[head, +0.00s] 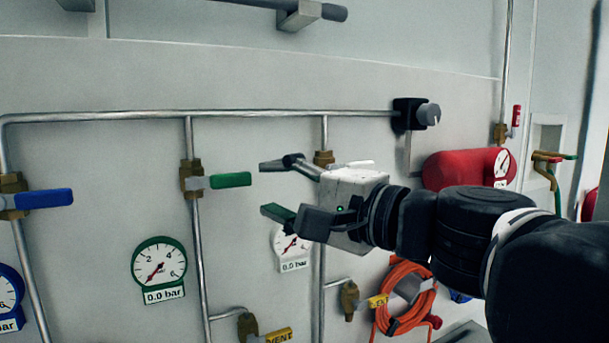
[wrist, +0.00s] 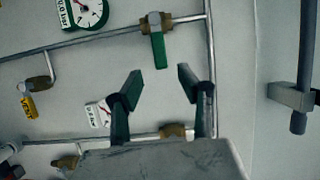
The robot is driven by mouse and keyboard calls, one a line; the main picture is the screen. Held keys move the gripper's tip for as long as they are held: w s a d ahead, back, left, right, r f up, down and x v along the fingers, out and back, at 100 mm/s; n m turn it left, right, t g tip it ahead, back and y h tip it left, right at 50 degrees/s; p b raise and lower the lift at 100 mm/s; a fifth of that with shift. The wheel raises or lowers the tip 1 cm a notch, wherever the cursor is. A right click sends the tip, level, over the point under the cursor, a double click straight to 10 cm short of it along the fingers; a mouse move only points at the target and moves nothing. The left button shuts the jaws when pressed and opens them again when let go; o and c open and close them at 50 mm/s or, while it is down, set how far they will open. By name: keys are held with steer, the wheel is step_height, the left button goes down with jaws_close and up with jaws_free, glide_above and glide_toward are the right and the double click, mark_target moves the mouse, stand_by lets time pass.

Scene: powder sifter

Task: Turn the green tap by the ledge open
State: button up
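A green tap lever (head: 231,180) sticks out to the right from a brass valve (head: 191,179) on a vertical pipe, lying across that pipe. In the wrist view the same green lever (wrist: 159,51) points towards my gripper from its brass valve (wrist: 151,23). My gripper (head: 266,189) is open and empty, just to the right of the lever's free end in the head view. In the wrist view the lever end lies ahead of the gap between my fingertips (wrist: 160,76), apart from both. No contact is visible.
A blue lever (head: 44,199) is at the left. A green-rimmed gauge (head: 158,268) reading 0.0 bar is below the green lever. Pipes run across the wall. Another brass valve (head: 323,158) is behind my gripper. A red cylinder (head: 463,168) and orange hose (head: 408,300) are to the right.

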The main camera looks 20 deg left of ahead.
mark_target(238, 181)
steer(key=p+x, duration=0.1)
steer(key=x, duration=0.8)
steer(key=shift+a, duration=0.25)
steer(key=shift+c, duration=0.5)
jaws_close()
steer(key=shift+w, duration=0.1)
